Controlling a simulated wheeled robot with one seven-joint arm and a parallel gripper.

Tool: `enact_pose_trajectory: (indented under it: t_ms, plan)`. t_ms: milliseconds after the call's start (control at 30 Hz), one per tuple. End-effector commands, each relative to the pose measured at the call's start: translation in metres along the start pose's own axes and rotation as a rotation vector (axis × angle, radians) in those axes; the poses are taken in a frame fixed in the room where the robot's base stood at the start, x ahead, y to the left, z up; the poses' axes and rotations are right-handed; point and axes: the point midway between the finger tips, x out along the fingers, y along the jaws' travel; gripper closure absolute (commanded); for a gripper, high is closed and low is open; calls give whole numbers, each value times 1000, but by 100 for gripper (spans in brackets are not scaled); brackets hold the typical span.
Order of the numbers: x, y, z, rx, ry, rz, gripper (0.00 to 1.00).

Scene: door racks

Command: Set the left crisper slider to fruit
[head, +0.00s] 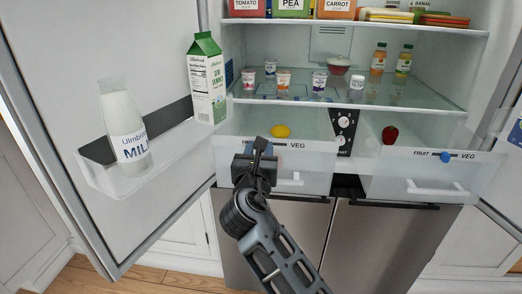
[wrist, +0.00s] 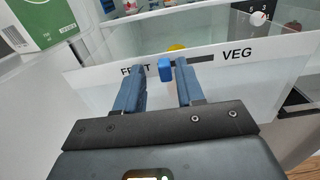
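The left crisper drawer (head: 308,181) is closed, with a lemon-like yellow fruit (head: 281,131) inside. In the wrist view its front (wrist: 258,82) carries FRUIT at left, VEG at right and a dark track (wrist: 200,60) between them. The blue slider knob (wrist: 166,70) sits at the left end of the visible track, beside the word FRUIT. My gripper (head: 262,148) is in front of this label; it also shows in the wrist view (wrist: 160,78). Its fingers are apart, one on each side of the knob; contact is unclear. In the head view my gripper hides the knob and FRUIT.
The right crisper drawer (head: 415,180) has its own blue knob (head: 445,157). A dial panel (head: 344,130) stands between the drawers.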

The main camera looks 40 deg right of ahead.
Motion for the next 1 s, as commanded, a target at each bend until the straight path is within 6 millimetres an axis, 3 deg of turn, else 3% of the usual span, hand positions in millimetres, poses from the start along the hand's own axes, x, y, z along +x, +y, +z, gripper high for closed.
enact_pose_trajectory:
  t_ms: [333,700,1000]
  plan:
    - [-5,-1,0,-1,0,-1,60]
    - [-61,0,-1,-1,0,0,60]
    - [-78,0,0,0,0,-1,60]
